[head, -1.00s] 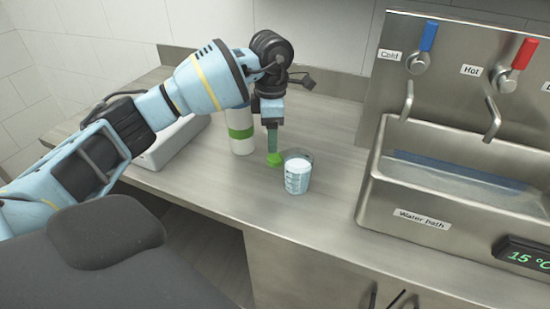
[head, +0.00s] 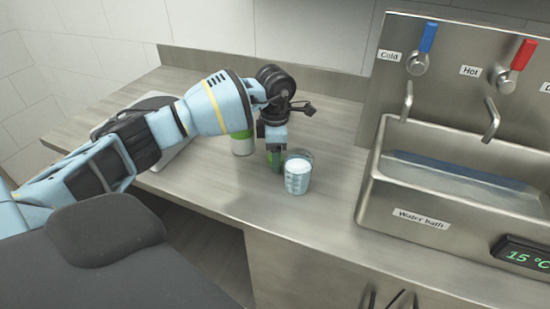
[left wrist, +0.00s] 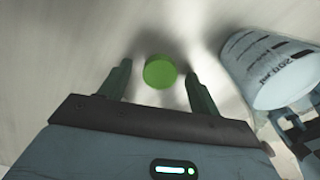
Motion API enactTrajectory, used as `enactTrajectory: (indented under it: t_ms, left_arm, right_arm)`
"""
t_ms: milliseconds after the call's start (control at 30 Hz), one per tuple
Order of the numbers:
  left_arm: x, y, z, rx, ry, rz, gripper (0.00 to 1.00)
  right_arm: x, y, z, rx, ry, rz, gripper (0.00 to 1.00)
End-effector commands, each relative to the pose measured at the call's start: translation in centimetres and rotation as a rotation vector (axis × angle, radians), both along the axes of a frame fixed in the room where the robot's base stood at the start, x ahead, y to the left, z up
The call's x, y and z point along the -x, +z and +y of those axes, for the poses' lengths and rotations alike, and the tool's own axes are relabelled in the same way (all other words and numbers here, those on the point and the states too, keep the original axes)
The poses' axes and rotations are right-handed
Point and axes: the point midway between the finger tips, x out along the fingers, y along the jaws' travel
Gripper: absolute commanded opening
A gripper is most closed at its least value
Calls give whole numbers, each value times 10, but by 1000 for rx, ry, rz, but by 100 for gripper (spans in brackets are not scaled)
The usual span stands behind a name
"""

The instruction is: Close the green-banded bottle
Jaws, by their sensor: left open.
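The green-banded bottle (head: 243,146) stands upright and white on the counter, its upper part hidden behind my left arm. A round green cap (left wrist: 160,71) lies on the counter in the left wrist view, apart from the bottle. My left gripper (head: 275,163) points down at the counter just right of the bottle. In the left wrist view the gripper (left wrist: 157,72) is open, with the cap between its two fingertips and a gap on each side. In the head view the fingers mostly hide the cap. My right gripper is not in view.
A clear graduated cup (head: 298,176) with pale contents stands close to the right of my left gripper; it also shows in the left wrist view (left wrist: 268,68). A grey device (head: 150,110) lies behind my arm. The water bath (head: 430,215) stands at right. The front counter is clear.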

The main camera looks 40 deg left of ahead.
Motion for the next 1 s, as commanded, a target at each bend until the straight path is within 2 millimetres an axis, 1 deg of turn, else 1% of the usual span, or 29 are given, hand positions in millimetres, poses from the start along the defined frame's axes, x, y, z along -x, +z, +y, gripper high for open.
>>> enactTrajectory:
  t_ms: [267,300,600,667,1000]
  left_arm:
    - [0,0,0,0,0,0,63]
    - [0,0,0,0,0,0,62]
    - [0,0,0,1,0,-1,22]
    - [0,0,0,1,0,-1,16]
    - [0,4,0,1,0,-2,15]
  right_arm:
    - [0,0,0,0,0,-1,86]
    - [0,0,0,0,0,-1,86]
    - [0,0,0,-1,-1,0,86]
    - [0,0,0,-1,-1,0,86]
    - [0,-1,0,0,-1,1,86]
